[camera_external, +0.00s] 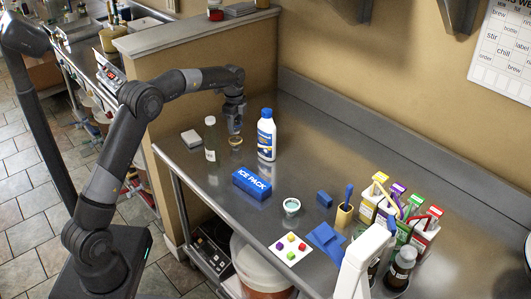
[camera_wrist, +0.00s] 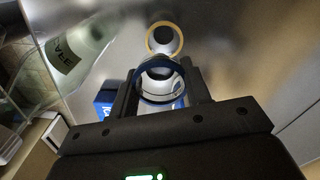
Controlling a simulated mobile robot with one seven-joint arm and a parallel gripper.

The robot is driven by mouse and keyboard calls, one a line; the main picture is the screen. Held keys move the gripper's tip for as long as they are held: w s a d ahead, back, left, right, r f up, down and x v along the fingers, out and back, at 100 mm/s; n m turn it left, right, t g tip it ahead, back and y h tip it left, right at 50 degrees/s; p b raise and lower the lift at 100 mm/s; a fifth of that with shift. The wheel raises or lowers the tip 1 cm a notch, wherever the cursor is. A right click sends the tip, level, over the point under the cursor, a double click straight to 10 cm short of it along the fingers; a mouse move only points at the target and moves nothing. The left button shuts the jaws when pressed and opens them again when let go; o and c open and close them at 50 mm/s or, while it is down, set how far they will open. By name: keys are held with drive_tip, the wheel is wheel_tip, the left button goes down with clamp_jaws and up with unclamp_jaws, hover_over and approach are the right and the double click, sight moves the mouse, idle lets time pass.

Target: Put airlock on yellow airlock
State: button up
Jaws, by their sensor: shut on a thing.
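My gripper (camera_external: 235,129) hangs over the back left of the steel counter, and its fingers (camera_wrist: 161,90) are shut on a small round airlock (camera_wrist: 160,74) with a dark blue rim and a whitish middle. A yellow-tan ring-shaped piece (camera_external: 235,141), which looks like the yellow airlock, lies on the counter just below my gripper. In the wrist view this yellow ring (camera_wrist: 165,38) shows just beyond the held airlock, with a dark centre. I cannot tell the exact gap between the two. In the external view the fingers hide the held airlock.
A clear bottle (camera_external: 210,138) stands close on the left and a white-and-blue bottle (camera_external: 266,135) close on the right. A blue ice pack (camera_external: 251,184) and a pale round cup (camera_external: 291,206) are nearer the front. Several cartons (camera_external: 375,198) crowd the right.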

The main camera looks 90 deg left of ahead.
drive_tip(key=shift+s+a+f, duration=0.25)
drive_tip(key=shift+a+f, duration=0.15)
drive_tip(key=shift+a, duration=0.2)
drive_tip(key=shift+f, duration=2)
drive_tip(key=shift+f, duration=0.25)
drive_tip(key=shift+f, duration=0.2)
drive_tip(key=o, duration=1)
drive_tip(key=shift+c, duration=0.2)
wheel_tip(320, 180, up, 13)
